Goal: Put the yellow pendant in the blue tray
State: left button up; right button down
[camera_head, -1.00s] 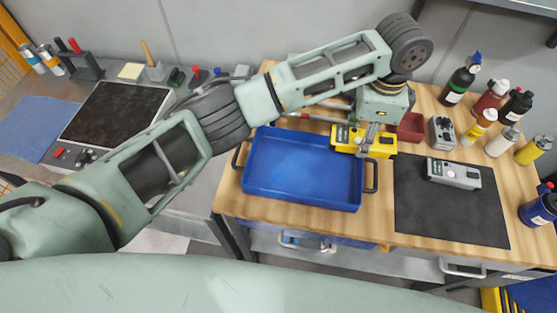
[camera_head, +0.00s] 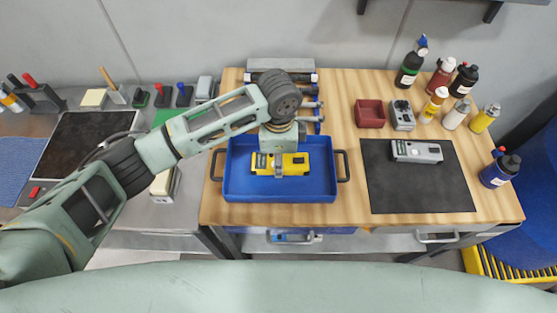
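The yellow pendant (camera_head: 298,163) is a yellow block with a grey panel, lying roughly level over the middle of the blue tray. My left gripper (camera_head: 279,166) comes down from above and is shut on the pendant; its fingers cover the pendant's middle. The blue tray (camera_head: 280,192) sits at the left of the wooden bench top, with a dark handle on each side. I cannot tell whether the pendant touches the tray floor or hangs just above it. My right gripper is not in view.
A black mat (camera_head: 415,190) with a grey device (camera_head: 416,151) lies right of the tray. A dark red bin (camera_head: 370,113) and a grey box (camera_head: 401,115) stand behind it. Several bottles crowd the bench's back right. A tool rack (camera_head: 305,77) is behind the tray.

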pick_arm(q)
notch_tip(320, 180, down, 2)
jog(key=shift+f, duration=0.35)
jog(key=o, duration=1.5)
jog(key=shift+o, duration=0.2)
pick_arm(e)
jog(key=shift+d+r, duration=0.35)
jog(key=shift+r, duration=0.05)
pick_arm(q)
notch_tip(320, 180, up, 12)
jog(key=b, duration=0.1)
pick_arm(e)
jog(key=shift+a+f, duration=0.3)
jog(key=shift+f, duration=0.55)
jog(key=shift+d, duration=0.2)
